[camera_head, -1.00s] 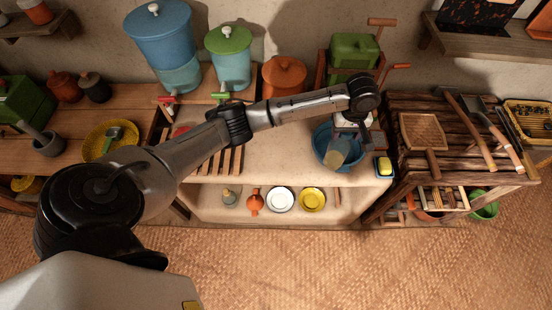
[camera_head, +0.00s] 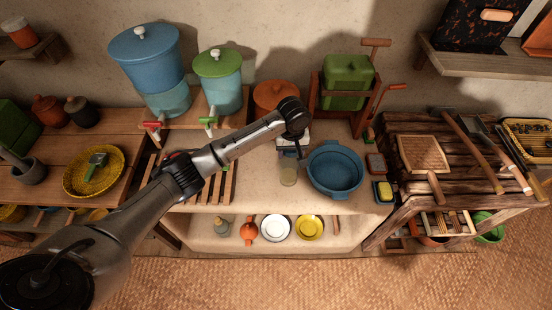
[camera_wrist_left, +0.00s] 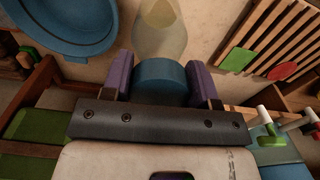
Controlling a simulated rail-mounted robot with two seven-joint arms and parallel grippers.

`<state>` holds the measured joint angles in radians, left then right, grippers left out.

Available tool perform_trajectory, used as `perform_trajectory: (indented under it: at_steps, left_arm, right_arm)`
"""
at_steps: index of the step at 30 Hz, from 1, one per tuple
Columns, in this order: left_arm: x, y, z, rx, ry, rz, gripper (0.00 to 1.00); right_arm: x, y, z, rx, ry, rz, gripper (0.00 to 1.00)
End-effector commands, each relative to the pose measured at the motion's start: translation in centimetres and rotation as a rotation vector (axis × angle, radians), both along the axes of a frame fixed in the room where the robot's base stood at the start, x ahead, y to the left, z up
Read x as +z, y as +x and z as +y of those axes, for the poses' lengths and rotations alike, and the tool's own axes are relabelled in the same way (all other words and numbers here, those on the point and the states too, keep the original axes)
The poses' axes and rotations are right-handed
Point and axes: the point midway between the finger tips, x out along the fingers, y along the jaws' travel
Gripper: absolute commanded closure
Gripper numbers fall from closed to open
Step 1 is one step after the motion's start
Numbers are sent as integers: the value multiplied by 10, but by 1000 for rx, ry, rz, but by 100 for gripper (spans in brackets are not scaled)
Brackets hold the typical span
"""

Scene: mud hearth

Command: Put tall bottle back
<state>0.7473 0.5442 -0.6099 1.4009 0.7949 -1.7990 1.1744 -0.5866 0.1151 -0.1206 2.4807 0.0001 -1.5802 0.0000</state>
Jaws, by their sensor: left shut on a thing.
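My left gripper (camera_head: 290,150) is shut on a bottle with a pale, see-through body (camera_head: 288,174). In the left wrist view, the two purple fingers (camera_wrist_left: 162,84) stand on either side of its blue cap (camera_wrist_left: 161,72). The body of the bottle (camera_wrist_left: 160,30) points away from the gripper. It is over the pale counter (camera_head: 255,190), left of the blue basin (camera_head: 335,169); I cannot tell whether its base touches the counter. My right gripper is not in view.
A slatted wooden rack (camera_head: 219,187) lies to the left. Blue (camera_head: 150,65) and green-lidded (camera_head: 220,80) dispensers stand behind it. A green box press (camera_head: 346,82) and a sponge dish (camera_head: 383,192) are to the right. Plates and small bottles stand on the shelf below.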

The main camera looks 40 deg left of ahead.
Motion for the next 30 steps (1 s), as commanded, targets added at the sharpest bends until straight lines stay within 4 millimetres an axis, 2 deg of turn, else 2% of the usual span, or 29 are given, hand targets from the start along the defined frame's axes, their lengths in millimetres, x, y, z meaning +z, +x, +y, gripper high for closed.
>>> perform_trajectory:
  at_steps: [3, 10, 17, 27, 30]
  left_arm:
    - [-15, 1, 24, 4, 1, 3, 88]
    - [-31, 4, 52, 2, -1, 1, 88]
    - [-36, 5, 58, 0, -2, -1, 88]
    - [-73, 4, 58, 1, -1, -1, 88]
    - [-75, 4, 58, 1, 0, -1, 88]
  right_arm:
    - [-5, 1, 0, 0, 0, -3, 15]
    - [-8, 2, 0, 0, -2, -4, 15]
    - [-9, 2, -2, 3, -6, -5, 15]
    - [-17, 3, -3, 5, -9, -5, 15]
    - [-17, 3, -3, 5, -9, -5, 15]
